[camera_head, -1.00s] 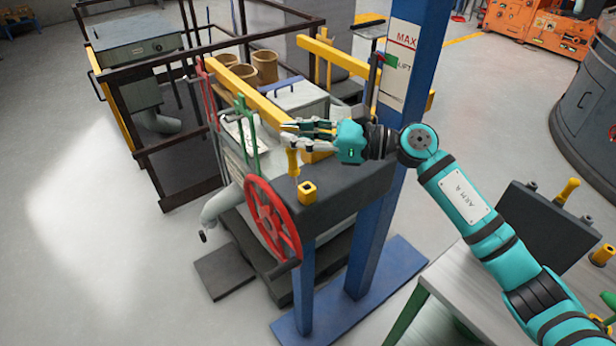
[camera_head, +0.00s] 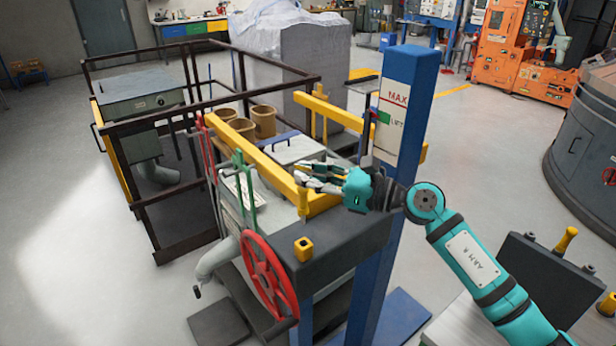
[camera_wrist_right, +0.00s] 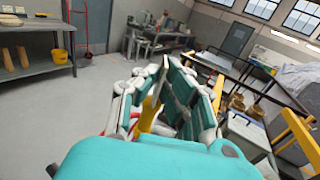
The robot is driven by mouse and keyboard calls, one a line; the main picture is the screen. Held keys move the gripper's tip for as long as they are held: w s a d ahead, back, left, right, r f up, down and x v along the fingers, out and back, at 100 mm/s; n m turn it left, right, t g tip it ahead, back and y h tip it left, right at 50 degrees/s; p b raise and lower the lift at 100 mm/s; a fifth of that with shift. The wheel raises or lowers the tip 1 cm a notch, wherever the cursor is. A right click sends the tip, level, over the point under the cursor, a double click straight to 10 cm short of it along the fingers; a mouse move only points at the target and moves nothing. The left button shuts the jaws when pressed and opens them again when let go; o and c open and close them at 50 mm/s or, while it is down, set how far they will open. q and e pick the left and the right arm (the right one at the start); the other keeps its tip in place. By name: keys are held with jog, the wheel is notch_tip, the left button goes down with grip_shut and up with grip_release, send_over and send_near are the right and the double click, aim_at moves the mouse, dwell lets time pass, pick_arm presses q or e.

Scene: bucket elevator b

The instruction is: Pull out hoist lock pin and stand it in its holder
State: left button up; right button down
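The hoist lock pin (camera_head: 302,203), with a yellow handle, hangs roughly upright at my right gripper (camera_head: 302,178), above the square yellow holder (camera_head: 303,246). The holder has a dark hole in its top and sits on the near edge of the dark block; it is empty. In the right wrist view, a yellow strip, apparently the pin's handle (camera_wrist_right: 150,112), shows between the fingers of my right gripper (camera_wrist_right: 180,85), which appear closed about it. The exact contact is partly hidden by the fingers. My left gripper is in neither view.
The dark block (camera_head: 345,245) is beside a blue post (camera_head: 413,75) marked MAX. A red handwheel (camera_head: 268,280) stands just left of the holder. A yellow beam (camera_head: 250,155) runs behind the gripper. A dark-railed frame stands at the left.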

aim_at(306, 213)
jog(key=shift+f+b, duration=2)
jog(key=shift+f, duration=0.45)
jog(key=shift+b, duration=0.5)
jog(key=shift+f, duration=0.2)
jog(key=shift+f+b, duration=0.35)
jog(key=shift+b, duration=0.15)
jog(key=shift+f+b, duration=1.7)
jog(key=shift+f, duration=0.05)
jog(key=c, duration=1.4)
grip_release()
